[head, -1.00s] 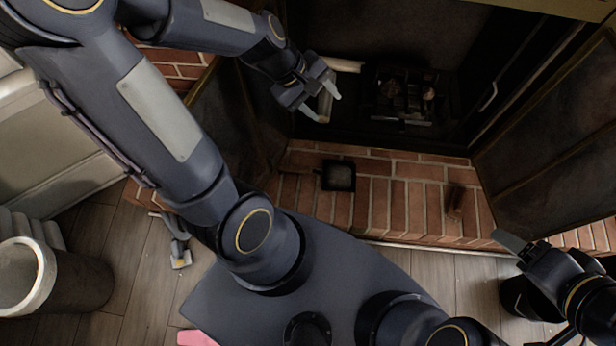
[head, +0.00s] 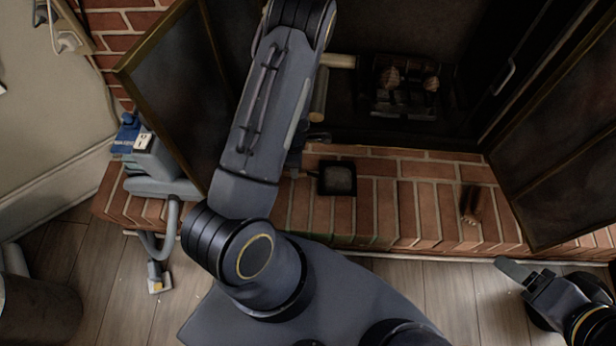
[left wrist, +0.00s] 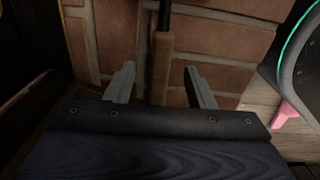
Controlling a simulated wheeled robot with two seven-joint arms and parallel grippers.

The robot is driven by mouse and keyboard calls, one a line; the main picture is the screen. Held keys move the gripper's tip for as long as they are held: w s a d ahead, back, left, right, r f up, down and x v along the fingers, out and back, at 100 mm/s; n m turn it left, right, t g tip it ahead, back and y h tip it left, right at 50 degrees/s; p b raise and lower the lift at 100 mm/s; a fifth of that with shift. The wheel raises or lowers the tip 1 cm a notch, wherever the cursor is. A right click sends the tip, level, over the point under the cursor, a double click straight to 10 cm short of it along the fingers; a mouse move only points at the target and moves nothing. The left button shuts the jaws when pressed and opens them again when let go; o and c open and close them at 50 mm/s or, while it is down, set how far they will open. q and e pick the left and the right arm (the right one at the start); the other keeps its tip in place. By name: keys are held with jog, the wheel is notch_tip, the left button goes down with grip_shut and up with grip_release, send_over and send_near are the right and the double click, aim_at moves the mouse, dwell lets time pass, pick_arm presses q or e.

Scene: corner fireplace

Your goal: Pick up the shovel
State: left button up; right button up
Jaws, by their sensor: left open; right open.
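The shovel (head: 337,178) lies on the brick hearth in front of the firebox. Its square dark pan shows in the head view, while its handle runs left, partly under my left arm. In the left wrist view, the brown handle (left wrist: 161,66) lies between the fingers of my left gripper (left wrist: 159,70), which are apart. I cannot tell whether they touch it. My left arm hides that gripper in the head view. My right gripper (head: 518,273) is open and empty at the lower right, away from the shovel.
Logs on a grate (head: 405,88) sit inside the firebox. Open screen doors stand left (head: 172,85) and right (head: 565,180). A brown block (head: 471,206) is on the hearth. A grey appliance with a hose (head: 155,165) stands at the left, and a dark bin (head: 38,312) at lower left.

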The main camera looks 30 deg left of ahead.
aim_at(312, 175)
pick_arm(q)
notch_tip(312, 175, down, 5)
jog(key=b, duration=0.3)
jog(key=shift+s+a+f, duration=0.15)
jog(key=shift+f, duration=0.05)
jog(key=shift+r, duration=0.1)
jog(key=shift+c, duration=0.3)
grip_shut()
